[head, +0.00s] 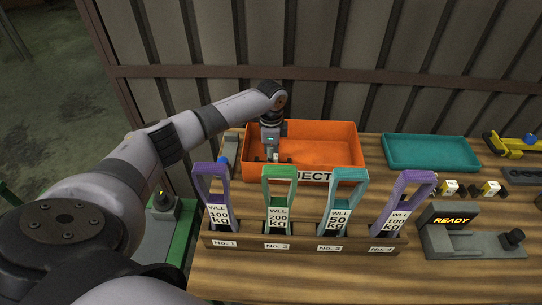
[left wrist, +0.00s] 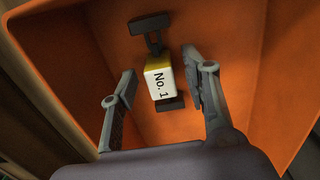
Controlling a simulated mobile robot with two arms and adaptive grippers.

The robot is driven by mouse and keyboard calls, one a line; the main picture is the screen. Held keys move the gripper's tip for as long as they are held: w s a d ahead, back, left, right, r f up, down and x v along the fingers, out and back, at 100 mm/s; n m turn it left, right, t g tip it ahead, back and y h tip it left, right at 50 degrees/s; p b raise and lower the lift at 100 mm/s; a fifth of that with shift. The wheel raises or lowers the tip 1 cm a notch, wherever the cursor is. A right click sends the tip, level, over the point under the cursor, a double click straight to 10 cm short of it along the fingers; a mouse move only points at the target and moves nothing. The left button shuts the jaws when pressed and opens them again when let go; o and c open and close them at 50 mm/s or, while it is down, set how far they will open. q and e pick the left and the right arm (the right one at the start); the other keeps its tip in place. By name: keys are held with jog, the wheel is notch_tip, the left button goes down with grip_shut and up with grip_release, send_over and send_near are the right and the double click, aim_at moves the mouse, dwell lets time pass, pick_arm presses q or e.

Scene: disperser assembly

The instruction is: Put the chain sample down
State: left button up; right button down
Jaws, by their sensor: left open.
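The chain sample (left wrist: 160,78) has dark links and a yellow and white block marked "No. 1". In the left wrist view it lies on the floor of the orange bin (left wrist: 258,60). My left gripper (left wrist: 158,64) is open, with one finger on each side of the sample and gaps between. In the head view this gripper (head: 270,152) reaches down into the left part of the orange bin (head: 335,145), whose front label reads "JECT" where visible. The sample is mostly hidden there. My right gripper is not in view.
A wooden rack (head: 300,241) with several coloured WLL-tagged frames stands in front of the bin. A teal tray (head: 432,152) is to the right. Two more chain samples (head: 449,187) (head: 490,188) lie near a grey device reading "READY" (head: 451,219).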

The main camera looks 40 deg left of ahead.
pick_arm(q)
notch_tip(320, 180, up, 12)
jog(key=b, duration=0.1)
jog(key=shift+f, duration=0.2)
dwell(0.4)
